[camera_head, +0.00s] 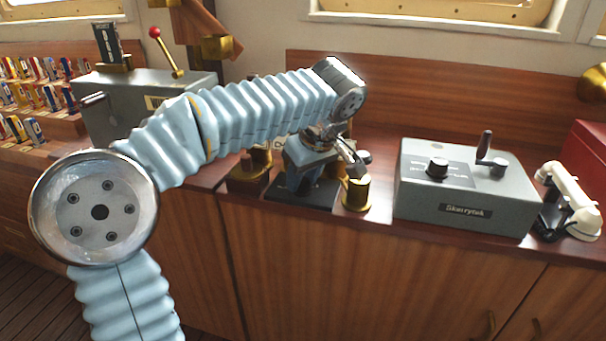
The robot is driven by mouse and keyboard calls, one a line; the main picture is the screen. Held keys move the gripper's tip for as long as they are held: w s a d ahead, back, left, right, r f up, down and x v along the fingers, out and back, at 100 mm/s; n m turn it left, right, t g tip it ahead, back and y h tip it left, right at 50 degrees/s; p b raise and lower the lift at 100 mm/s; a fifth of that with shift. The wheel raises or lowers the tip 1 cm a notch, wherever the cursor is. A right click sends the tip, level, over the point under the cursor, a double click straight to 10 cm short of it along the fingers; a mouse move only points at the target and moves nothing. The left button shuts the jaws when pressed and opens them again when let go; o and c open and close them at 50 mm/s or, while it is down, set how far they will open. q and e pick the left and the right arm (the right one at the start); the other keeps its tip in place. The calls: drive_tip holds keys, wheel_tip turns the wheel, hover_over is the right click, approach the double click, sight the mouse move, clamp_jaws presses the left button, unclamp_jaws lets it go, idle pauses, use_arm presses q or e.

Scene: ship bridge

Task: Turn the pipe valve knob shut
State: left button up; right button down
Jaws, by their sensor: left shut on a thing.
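My left arm comes in from the left and bends down at its wrist over the counter. My left gripper (345,153) points down at a small blue-grey fitting (308,165) on a black base, which looks like the pipe valve. The gripper is shut on what seems to be the valve knob; the fingers and wrist hide most of the knob, and its turn angle cannot be told. A brass cylinder (356,194) stands just right of the fitting, close below the fingertips. My right gripper is not in view.
A grey console (465,205) with a knob and a lever stands to the right, beside a white-and-black telephone (568,205). A grey box (125,115) with a red-knobbed lever stands at the left, near racks of small coloured items (38,95). Wooden cabinet fronts lie below the counter.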

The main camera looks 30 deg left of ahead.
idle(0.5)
use_arm(q)
drive_tip(key=o, duration=1)
drive_tip(key=shift+o, duration=0.2)
drive_tip(key=v, duration=1.3)
drive_tip(key=shift+r+p, duration=0.3)
drive_tip(key=shift+r, duration=0.1)
drive_tip(key=shift+d, duration=0.1)
